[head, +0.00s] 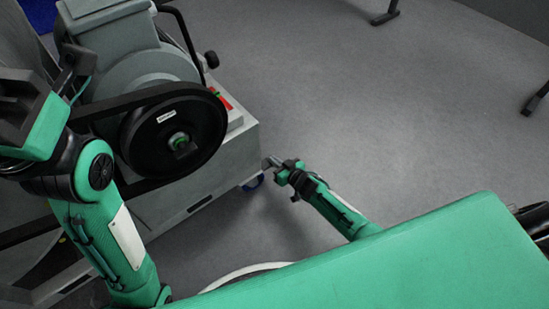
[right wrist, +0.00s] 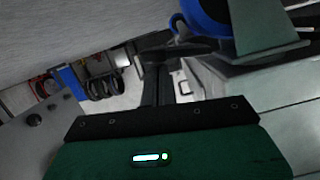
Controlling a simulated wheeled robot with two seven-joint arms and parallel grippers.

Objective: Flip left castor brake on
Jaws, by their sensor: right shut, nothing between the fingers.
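The castor has a blue wheel (head: 253,183) and sits under the near right corner of the machine's grey base. In the right wrist view the blue wheel (right wrist: 205,18) is close up, beside its grey bracket (right wrist: 262,30). A small grey piece (right wrist: 178,27) at the wheel's edge may be the brake lever; its position is unclear. My right gripper (head: 272,162) is shut and empty, low beside the castor. Its fingers (right wrist: 163,65) point toward the wheel; I cannot tell whether they touch. Links of my left arm show at left, but its gripper does not show clearly.
The grey machine (head: 210,188) with a black belt pulley (head: 160,150) fills the left side.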

